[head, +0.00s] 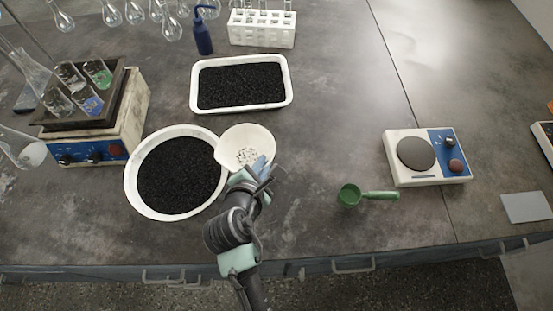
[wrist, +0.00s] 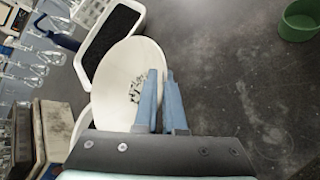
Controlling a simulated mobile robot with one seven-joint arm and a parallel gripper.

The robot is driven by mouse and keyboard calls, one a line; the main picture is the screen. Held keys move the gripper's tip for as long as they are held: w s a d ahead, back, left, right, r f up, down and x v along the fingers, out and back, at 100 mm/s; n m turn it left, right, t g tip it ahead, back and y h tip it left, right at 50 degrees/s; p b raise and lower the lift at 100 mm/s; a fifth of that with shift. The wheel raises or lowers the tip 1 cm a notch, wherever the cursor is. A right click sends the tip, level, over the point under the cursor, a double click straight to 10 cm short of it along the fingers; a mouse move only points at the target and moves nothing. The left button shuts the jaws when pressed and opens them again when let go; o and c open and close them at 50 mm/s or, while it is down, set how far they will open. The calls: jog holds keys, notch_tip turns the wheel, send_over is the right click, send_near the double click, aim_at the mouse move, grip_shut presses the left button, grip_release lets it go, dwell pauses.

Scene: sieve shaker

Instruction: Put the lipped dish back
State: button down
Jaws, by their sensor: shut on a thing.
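The lipped dish (head: 240,138) is white and shallow, with a small scatter of dark grains on its inner surface. My gripper (head: 262,166) is shut on its near right edge. The dish shows large in the wrist view (wrist: 120,70), where the blue fingers (wrist: 161,74) pinch its right rim. In the head view it overlaps the right rim of a round white basin (head: 129,188) full of black grains. I cannot tell how high the dish is above the table or whether it touches the basin.
A rectangular white tray (head: 290,92) of black grains lies behind the dish. A shaker (head: 130,125) with flasks stands at left, and a white tube rack (head: 262,38) and blue bottle (head: 203,38) at the back. Bare table lies between.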

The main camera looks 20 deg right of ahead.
jog(key=w+d+m+g+h+b, duration=0.2)
jog(key=d+m, duration=0.1)
jog(key=d, duration=0.2)
jog(key=f, duration=0.6)
jog(key=f+b, duration=0.1)
jog(key=f, duration=0.2)
jog(key=shift+d+f, duration=0.2)
jog(key=shift+d, duration=0.15)
jog(key=shift+f, duration=0.1)
jog(key=c, duration=1)
grip_release()
